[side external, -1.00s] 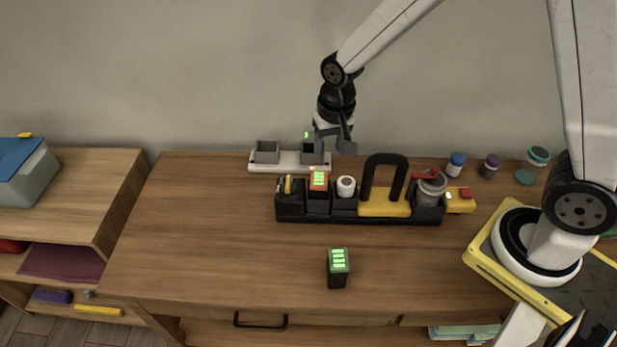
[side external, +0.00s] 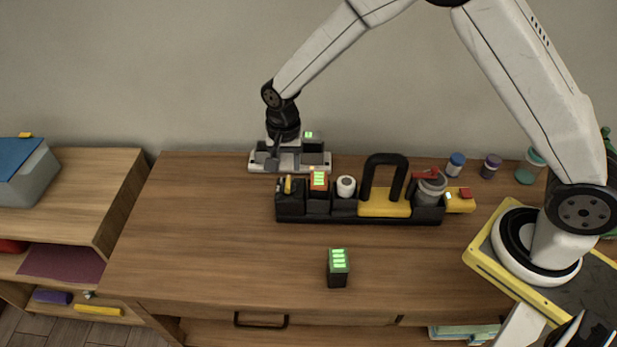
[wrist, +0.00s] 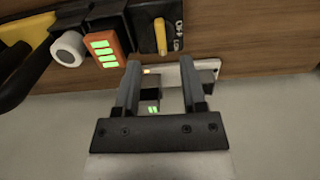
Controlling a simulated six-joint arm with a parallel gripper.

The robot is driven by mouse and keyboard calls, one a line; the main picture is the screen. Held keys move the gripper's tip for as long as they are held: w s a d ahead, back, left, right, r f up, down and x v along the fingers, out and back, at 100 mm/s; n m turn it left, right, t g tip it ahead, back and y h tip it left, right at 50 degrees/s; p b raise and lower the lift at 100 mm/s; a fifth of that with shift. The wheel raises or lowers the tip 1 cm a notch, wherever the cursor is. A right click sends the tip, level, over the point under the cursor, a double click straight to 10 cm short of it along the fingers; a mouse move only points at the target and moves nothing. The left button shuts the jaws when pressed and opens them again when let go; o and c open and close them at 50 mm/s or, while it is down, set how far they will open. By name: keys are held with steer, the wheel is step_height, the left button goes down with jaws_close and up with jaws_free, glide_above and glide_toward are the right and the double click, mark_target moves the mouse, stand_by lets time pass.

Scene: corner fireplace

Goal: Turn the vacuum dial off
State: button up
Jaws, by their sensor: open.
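A black console (side external: 425,215) stands on the desk. On its left end is a small yellow pointer (side external: 288,184), which shows in the wrist view as a yellow lever (wrist: 160,36) on a black panel with small light marks. A white round knob (side external: 346,186) sits further right on the console and also shows in the wrist view (wrist: 68,48). I cannot tell which one is the vacuum dial. My gripper (side external: 278,160) is over the left side of the white charger base behind the console. In the wrist view my gripper (wrist: 160,68) is open, its fingers apart over the base, with nothing held.
The white base (side external: 320,165) carries a dark block with a green light (side external: 309,135). An orange block with green bars (side external: 319,180) sits in the console. A black block with green bars (side external: 338,265) stands alone in front. Jars (side external: 490,165) stand back right. The front left desk is clear.

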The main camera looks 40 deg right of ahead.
mark_target(288, 186)
steer(key=shift+f, duration=3.5)
jaws_close()
